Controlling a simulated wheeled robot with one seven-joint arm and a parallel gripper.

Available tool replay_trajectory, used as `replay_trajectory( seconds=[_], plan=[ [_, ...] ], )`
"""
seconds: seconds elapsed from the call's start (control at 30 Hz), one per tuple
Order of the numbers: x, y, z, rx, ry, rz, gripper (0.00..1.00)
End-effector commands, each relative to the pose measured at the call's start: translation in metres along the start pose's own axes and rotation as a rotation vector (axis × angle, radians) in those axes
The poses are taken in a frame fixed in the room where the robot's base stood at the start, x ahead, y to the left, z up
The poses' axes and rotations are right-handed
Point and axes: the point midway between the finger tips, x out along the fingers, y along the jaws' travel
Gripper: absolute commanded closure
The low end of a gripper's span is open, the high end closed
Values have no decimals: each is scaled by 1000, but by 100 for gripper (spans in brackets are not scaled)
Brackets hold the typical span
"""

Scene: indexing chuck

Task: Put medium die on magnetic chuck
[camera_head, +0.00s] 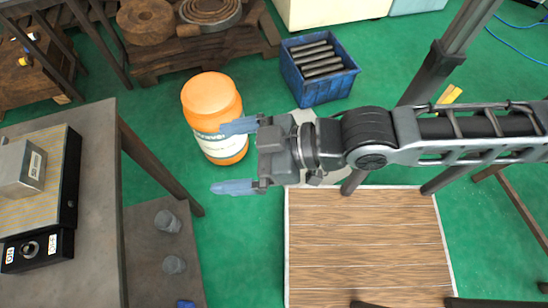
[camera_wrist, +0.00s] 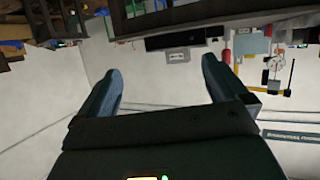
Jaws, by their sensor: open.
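A grey metal block with a white label (camera_head: 20,166), which looks like a die, sits on the magnetic chuck (camera_head: 48,208) at the left of the head view. I cannot tell whether it is the medium one. The chuck has a yellowish striped top, a black side, and a knob with stickers on its front. It stands on a grey table. My gripper (camera_head: 228,157) is open and empty, to the right of the table and apart from the block. Its two blue-grey fingers also show spread in the wrist view (camera_wrist: 163,70), with nothing between them.
An orange drum (camera_head: 212,95) stands on the green floor by my gripper. A blue crate of metal bars (camera_head: 330,92) is behind it. A lower shelf (camera_head: 150,270) beside the grey table (camera_head: 98,175) holds dark round pieces. A wooden platform (camera_head: 365,240) lies at lower right.

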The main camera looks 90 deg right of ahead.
Motion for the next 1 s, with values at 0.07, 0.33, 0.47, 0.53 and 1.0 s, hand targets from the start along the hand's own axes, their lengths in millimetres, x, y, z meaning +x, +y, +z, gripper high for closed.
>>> replay_trajectory(
  seconds=[0.07,0.33,0.47,0.53,1.0],
  plan=[
    [-27,-8,3,8,13,-4,0],
    [-75,-26,-6,30,73,-22,0],
    [-78,-28,-7,32,79,-24,0],
    [-78,-27,-7,32,80,-24,0],
    [-78,-27,-7,31,79,-24,0]
  ],
)
